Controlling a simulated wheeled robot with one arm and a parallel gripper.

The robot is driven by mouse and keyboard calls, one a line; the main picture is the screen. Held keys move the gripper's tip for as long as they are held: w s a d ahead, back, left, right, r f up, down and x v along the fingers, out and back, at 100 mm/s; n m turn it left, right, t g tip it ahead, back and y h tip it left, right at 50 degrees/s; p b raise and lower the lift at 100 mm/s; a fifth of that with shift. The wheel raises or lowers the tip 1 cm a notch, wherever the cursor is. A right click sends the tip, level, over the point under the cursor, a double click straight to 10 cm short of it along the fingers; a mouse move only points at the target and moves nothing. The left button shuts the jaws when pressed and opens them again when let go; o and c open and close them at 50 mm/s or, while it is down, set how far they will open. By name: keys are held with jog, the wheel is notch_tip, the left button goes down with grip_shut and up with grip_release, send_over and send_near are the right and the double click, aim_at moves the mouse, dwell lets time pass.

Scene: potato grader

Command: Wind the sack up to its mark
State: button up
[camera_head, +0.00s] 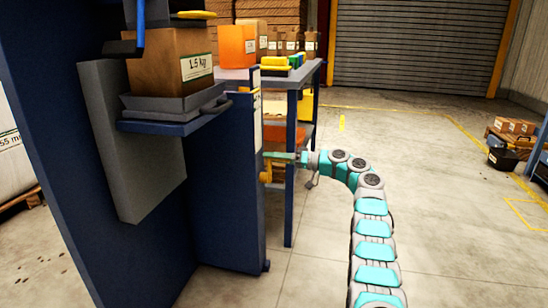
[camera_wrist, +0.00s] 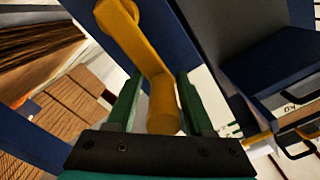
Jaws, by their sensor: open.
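A brown sack (camera_head: 168,62) with a "1.5 kg" label stands upright in a grey tray (camera_head: 175,103) on a blue shelf of the dark blue machine. I cannot make out a height mark. A yellow crank (camera_head: 265,172) sticks out of the machine's right side. My gripper (camera_head: 284,157) is at this crank, low on the machine's side. In the wrist view, its green fingers (camera_wrist: 159,80) are open, one on each side of the yellow crank handle (camera_wrist: 163,108). I cannot tell whether either finger touches the handle. The crank's arm runs up and left to its hub.
A blue table (camera_head: 309,78) behind the machine holds an orange box (camera_head: 236,46) and small coloured items; its leg stands close behind my gripper. Cartons are stacked at the back.

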jog(key=shift+o, duration=0.8)
jog(key=shift+a+f, duration=0.1)
jog(key=shift+a, duration=0.15)
jog(key=shift+d, duration=0.15)
jog(key=shift+d, duration=0.45)
jog(key=v, duration=0.6)
jog(key=shift+s+d, duration=0.2)
jog(key=shift+d, duration=0.1)
